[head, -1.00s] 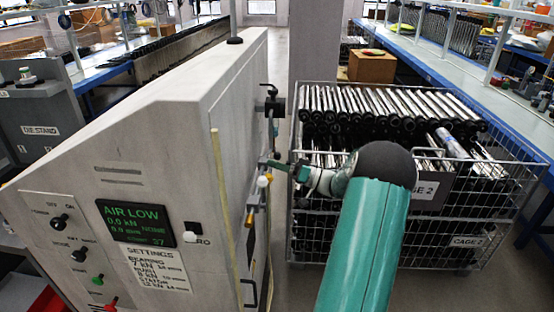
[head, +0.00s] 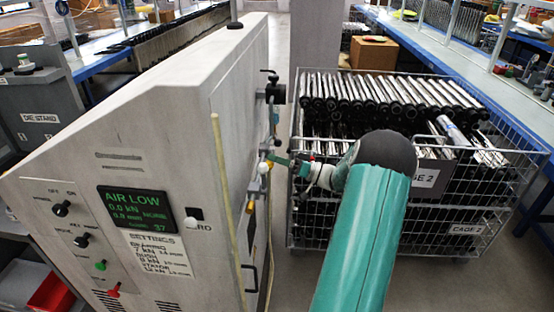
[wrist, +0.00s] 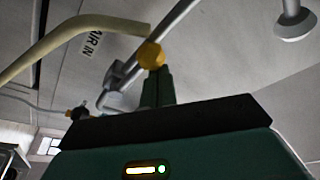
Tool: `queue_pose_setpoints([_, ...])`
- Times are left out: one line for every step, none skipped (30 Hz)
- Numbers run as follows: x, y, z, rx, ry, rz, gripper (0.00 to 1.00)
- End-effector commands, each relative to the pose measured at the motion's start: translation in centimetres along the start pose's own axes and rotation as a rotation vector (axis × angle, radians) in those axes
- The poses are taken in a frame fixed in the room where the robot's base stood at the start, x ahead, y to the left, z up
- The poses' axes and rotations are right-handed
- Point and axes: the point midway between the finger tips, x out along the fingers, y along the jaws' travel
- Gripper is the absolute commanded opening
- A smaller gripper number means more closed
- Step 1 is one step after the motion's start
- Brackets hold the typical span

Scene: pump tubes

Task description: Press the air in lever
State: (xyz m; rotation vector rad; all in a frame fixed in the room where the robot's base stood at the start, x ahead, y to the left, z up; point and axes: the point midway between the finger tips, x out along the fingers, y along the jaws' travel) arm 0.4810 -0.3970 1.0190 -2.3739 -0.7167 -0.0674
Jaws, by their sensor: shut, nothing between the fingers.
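A grey test machine (head: 160,110) stands at the left, its screen (head: 138,205) reading AIR LOW and 0.0 kN. Its right side carries valve fittings, with a white knob (head: 263,168) and a yellow part (head: 250,206) below. My gripper (head: 276,159) is shut and reaches to these fittings from the right. In the wrist view my shut fingers (wrist: 158,80) point at a round yellow part (wrist: 151,55), at or very near it; contact is unclear. An AIR IN label (wrist: 91,43) is just left of it. Which part is the lever's handle is hard to tell.
A wire cage (head: 480,215) full of metal tubes stands right of the machine, close behind my arm. A cream hose (wrist: 60,40) arches beside the label. A grey pipe (wrist: 185,12) crosses behind. A bench (head: 455,75) runs along the right.

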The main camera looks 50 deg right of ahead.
Motion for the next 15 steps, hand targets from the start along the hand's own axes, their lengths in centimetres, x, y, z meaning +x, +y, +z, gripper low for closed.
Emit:
queue_pose_setpoints([0.0, 0.0, 0.1, 0.002, -0.001, 0.0, 0.0])
queue_pose_setpoints([0.0, 0.0, 0.1, 0.002, -0.001, 0.0, 0.0])
queue_pose_setpoints([0.0, 0.0, 0.1, 0.002, -0.001, 0.0, 0.0])
queue_pose_setpoints([0.0, 0.0, 0.1, 0.002, -0.002, 0.0, 0.0])
queue_pose_setpoints([0.1, 0.0, 0.0, 0.001, -0.002, 0.0, 0.0])
queue_pose_setpoints([0.1, 0.0, -0.2, 0.001, -0.002, 0.0, 0.0])
queue_pose_setpoints([0.2, -0.1, -0.4, 0.0, -0.002, -0.001, 0.0])
queue_pose_setpoints([0.4, -0.1, -0.6, -0.001, -0.003, -0.001, 0.0])
queue_pose_setpoints([0.6, -0.2, -1.0, -0.001, -0.003, -0.003, 0.0])
queue_pose_setpoints([0.8, -0.3, -1.4, -0.001, -0.004, -0.004, 0.0])
queue_pose_setpoints([1.1, -0.4, -1.9, -0.002, -0.004, -0.005, 0.0])
queue_pose_setpoints([1.4, -0.5, -2.6, -0.003, -0.005, -0.007, 0.0])
queue_pose_setpoints([1.7, -0.7, -3.2, -0.003, -0.006, -0.007, 0.0])
queue_pose_setpoints([2.0, -0.8, -3.8, -0.004, -0.006, -0.008, 0.0])
queue_pose_setpoints([0.9, -0.6, -3.8, 0.002, -0.003, -0.002, 0.0])
